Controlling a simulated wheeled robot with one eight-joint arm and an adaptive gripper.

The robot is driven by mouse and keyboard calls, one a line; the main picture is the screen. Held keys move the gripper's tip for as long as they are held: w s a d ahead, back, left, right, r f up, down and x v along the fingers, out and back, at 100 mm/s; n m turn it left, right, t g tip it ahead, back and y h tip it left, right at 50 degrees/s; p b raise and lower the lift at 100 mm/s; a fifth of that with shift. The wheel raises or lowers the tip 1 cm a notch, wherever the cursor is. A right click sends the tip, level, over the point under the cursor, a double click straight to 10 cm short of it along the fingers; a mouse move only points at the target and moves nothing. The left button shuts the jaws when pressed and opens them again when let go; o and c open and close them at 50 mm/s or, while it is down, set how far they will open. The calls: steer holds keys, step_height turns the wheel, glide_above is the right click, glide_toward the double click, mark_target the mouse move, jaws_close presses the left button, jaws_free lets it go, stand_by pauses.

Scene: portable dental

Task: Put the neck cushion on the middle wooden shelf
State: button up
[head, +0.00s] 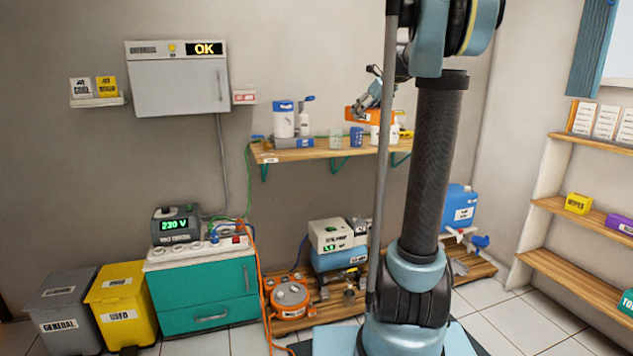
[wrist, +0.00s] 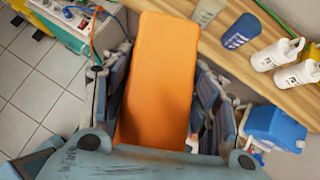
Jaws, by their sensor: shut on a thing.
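My gripper (head: 374,92) is shut on an orange padded block, the neck cushion (head: 358,113). In the wrist view the cushion (wrist: 158,65) sits long and flat between the two fingers of my gripper (wrist: 160,95). In the head view it is level with the wall shelf's bottles, partly hidden behind my arm. The shelf unit at the right has three visible wooden boards. Its middle wooden shelf (head: 549,204) bears a yellow box (head: 578,203) and a purple box (head: 620,224), with a gap between them. The cushion is well left of this unit.
The wall shelf (head: 280,155) bears bottles and a blue cup (head: 356,137). The unit's top board (head: 590,143) holds white cards; the bottom board (head: 570,273) is largely bare. A blue container (head: 459,207) stands between my arm and the unit. Tiled floor shows at the lower right.

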mark_target(363, 120)
steer(key=shift+m, duration=0.3)
steer(key=w+f, duration=0.2)
steer(key=f, duration=0.2)
steer(key=shift+w+d+f, duration=0.1)
steer(key=shift+w+f, duration=0.05)
steer(key=shift+w, duration=0.25)
step_height(363, 120, down, 27)
steer(key=w+d+m+t+h, duration=0.1)
steer(key=m+h, duration=0.2)
steer(key=m, duration=0.1)
steer(key=shift+w+t, duration=0.3)
steer(key=shift+w, duration=0.05)
